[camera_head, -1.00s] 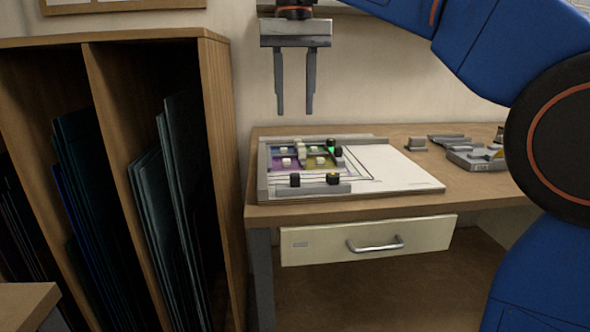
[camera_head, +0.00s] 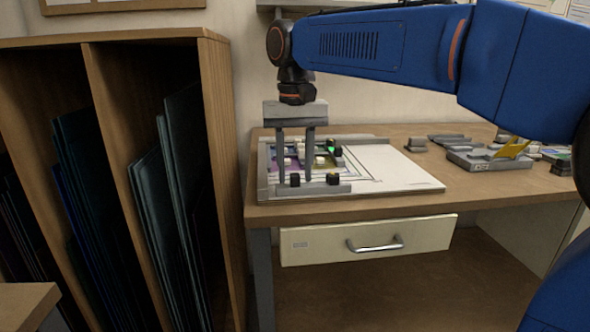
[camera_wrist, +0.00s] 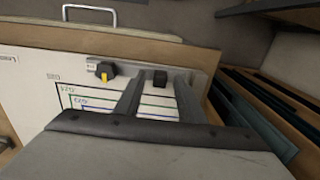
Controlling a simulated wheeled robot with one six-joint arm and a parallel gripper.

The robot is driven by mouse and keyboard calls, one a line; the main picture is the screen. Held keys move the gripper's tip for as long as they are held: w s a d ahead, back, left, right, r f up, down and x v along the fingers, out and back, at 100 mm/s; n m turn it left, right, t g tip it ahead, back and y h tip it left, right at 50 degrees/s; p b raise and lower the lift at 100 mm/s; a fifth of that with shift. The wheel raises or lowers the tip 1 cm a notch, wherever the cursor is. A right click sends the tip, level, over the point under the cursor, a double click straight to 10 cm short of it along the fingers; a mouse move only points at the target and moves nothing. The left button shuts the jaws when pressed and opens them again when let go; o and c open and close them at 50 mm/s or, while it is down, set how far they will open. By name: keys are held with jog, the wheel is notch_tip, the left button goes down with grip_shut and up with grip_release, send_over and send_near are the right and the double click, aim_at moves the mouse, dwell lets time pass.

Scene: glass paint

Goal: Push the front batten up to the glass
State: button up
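The front batten (camera_head: 318,189) is a grey strip along the front edge of the white board, with two black knobs on it. The left knob is plain (camera_head: 295,180); the right one bears a yellow mark (camera_head: 333,179). The coloured glass (camera_head: 291,163) lies behind it, partly hidden by my fingers. My gripper (camera_head: 295,182) is open, pointing down at the batten's left part. In the wrist view the batten (camera_wrist: 138,62) runs across the top, and the plain knob (camera_wrist: 160,77) appears between my fingertips (camera_wrist: 158,80). I cannot tell whether they touch anything.
The white board (camera_head: 400,174) lies on the wooden bench (camera_head: 350,207). Grey blocks and a tray (camera_head: 490,162) lie at the bench's right. A rack (camera_head: 215,120) with dark glass sheets stands close at left. The board's right part is clear.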

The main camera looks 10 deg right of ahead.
jog(key=shift+f, duration=0.15)
jog(key=shift+c, duration=0.2)
grip_shut()
jog(key=w, duration=1.2)
jog(key=shift+o, duration=0.2)
grip_release()
